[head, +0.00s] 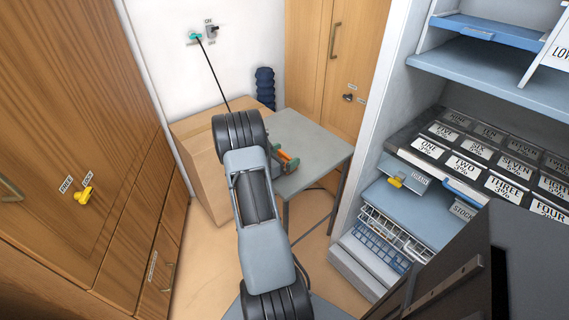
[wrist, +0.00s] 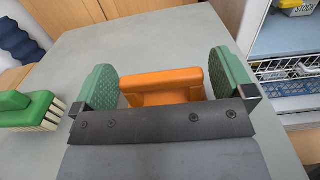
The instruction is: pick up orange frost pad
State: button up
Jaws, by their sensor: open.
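The orange frost pad (wrist: 160,78) stands on a grey table and shows in the wrist view between the two green fingers of my gripper (wrist: 165,82). The gripper is open, with a gap visible between the pad and each finger. The lower part of the pad is hidden behind the dark plate of my gripper. In the head view, the orange pad (head: 284,155) shows just right of my arm, beside a green finger. The grey table (head: 315,135) carries it.
A green-handled brush (wrist: 28,108) with pale bristles lies on the table at the left. A cardboard box (head: 200,165) stands left of the table and a dark blue ribbed object (head: 265,85) behind. A shelf unit (head: 380,170) stands right. The table's far part is clear.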

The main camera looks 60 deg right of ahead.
aim_at(284, 155)
jog(key=shift+c, duration=0.2)
jog(key=c, duration=0.9)
jog(key=shift+r, duration=0.1)
jog(key=shift+r, duration=0.6)
jog(key=r, duration=0.1)
jog(key=r+p, duration=0.1)
jog(key=r, duration=0.1)
jog(key=shift+s+a, duration=0.1)
jog(key=shift+a, duration=0.25)
jog(key=s+a+r, duration=0.2)
jog(key=a+r, duration=0.1)
jog(key=a, duration=0.1)
jog(key=s+a+r+p, duration=0.1)
jog(key=s+a+r, duration=0.1)
jog(key=a, duration=0.2)
jog(key=s+a+r, duration=0.1)
jog(key=a+r, duration=0.2)
jog(key=a, duration=0.1)
jog(key=shift+s+r+p, duration=0.35)
jog(key=shift+s, duration=0.05)
